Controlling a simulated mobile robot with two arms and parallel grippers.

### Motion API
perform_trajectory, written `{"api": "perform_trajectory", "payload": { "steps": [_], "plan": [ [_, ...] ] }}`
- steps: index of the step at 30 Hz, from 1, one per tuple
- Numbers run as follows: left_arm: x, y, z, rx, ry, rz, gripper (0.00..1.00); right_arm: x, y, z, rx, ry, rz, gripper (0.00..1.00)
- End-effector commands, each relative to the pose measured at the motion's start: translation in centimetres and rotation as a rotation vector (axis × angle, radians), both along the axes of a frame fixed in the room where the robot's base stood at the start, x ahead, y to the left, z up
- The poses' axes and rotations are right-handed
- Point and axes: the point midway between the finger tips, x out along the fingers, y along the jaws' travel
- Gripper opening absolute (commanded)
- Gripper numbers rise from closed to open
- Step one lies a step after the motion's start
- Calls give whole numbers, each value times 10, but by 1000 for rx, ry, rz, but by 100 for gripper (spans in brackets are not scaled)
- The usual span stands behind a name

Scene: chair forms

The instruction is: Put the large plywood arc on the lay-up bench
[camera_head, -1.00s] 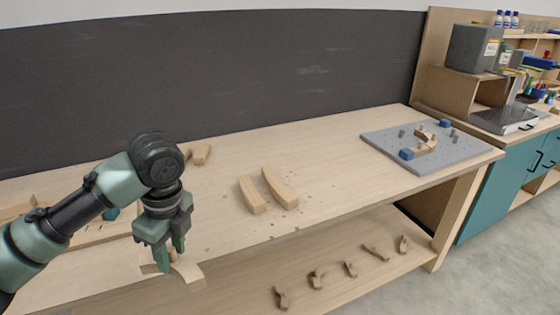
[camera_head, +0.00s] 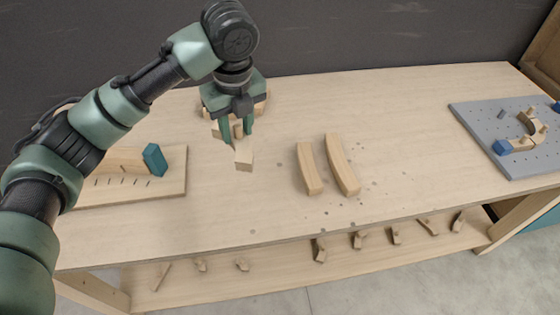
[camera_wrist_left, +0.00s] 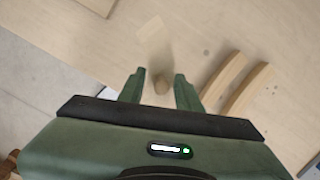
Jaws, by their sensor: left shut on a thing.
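My left gripper (camera_head: 236,140) is shut on a pale plywood piece (camera_head: 243,158). The gripper is over the pale wooden bench (camera_head: 275,215); I cannot tell whether the piece touches the top. My right gripper is in neither view.
Two curved wooden pieces, one (camera_head: 309,168) beside the other (camera_head: 341,163), lie right of the gripper. A slotted board (camera_head: 170,190) with a teal block (camera_head: 154,160) lies left. A grey pegboard (camera_head: 480,125) is at right. Small wooden pieces lie on the lower shelf (camera_head: 260,275).

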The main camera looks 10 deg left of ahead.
Motion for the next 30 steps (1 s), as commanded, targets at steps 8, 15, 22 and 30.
{"api": "perform_trajectory", "payload": {
  "steps": [8,15,22,30],
  "plan": [
    [-2,1,-56,2,7,2,0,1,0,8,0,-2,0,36],
    [-2,1,-119,2,7,3,0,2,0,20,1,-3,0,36],
    [0,0,-153,0,1,2,0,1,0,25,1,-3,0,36],
    [-1,0,-186,0,3,2,0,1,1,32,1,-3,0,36]
  ]
}}
